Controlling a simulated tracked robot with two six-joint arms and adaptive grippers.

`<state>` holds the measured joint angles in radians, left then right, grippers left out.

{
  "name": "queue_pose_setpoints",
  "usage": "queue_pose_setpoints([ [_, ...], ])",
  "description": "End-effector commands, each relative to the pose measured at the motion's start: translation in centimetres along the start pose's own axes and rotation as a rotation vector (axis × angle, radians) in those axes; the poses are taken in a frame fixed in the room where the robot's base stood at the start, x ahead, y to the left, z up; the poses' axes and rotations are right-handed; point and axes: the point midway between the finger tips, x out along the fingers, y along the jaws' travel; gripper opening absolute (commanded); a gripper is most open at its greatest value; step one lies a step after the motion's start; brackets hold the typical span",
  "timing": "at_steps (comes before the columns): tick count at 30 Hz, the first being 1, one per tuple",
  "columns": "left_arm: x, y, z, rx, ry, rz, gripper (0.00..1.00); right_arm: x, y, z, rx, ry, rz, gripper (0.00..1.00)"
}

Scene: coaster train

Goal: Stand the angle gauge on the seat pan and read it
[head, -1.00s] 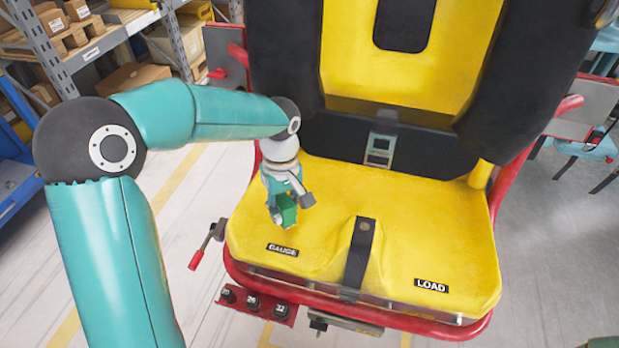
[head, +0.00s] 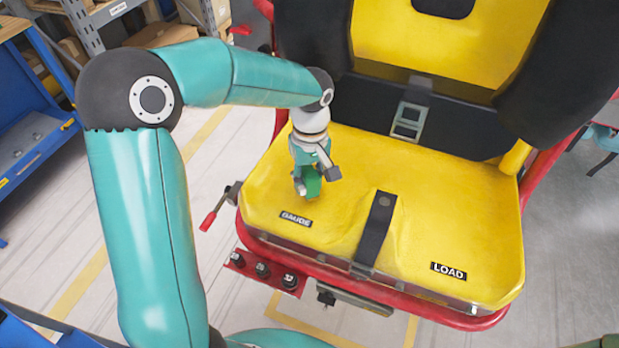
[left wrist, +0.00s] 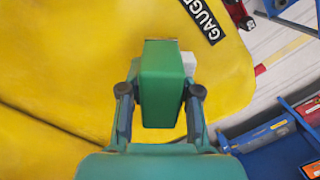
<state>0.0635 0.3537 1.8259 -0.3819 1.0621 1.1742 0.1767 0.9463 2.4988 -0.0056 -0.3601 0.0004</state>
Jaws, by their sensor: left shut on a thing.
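The yellow seat pan (head: 410,175) fills the middle of the head view, with a GAUGE label (head: 296,219) at its front left and a LOAD label (head: 449,270) at its front right. My left gripper (head: 306,184) is over the left part of the pan, behind the GAUGE label. It is shut on the green angle gauge (head: 314,188). In the left wrist view the green block-shaped gauge (left wrist: 162,85) sits between the two fingers. I cannot tell whether its lower end touches the pan. Its reading face is not visible. My right gripper is not in view.
A black strap (head: 376,232) runs over the pan's front centre, and a buckle (head: 408,121) lies at the backrest. A red-handled lever (head: 212,210) sticks out at the left. A red block with numbered black knobs (head: 263,270) is below the front edge. The pan's right side is clear.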

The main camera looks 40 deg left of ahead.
Motion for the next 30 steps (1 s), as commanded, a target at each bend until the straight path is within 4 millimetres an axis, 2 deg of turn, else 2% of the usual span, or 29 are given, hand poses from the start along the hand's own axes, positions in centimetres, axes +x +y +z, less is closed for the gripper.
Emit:
queue_pose_setpoints([
  [13,0.2,-0.1,0.0,-0.002,0.000,0.000,0.00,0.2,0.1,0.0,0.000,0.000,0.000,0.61],
  [30,1.9,-0.2,-0.1,-0.004,0.000,0.000,0.00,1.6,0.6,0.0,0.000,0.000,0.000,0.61],
])
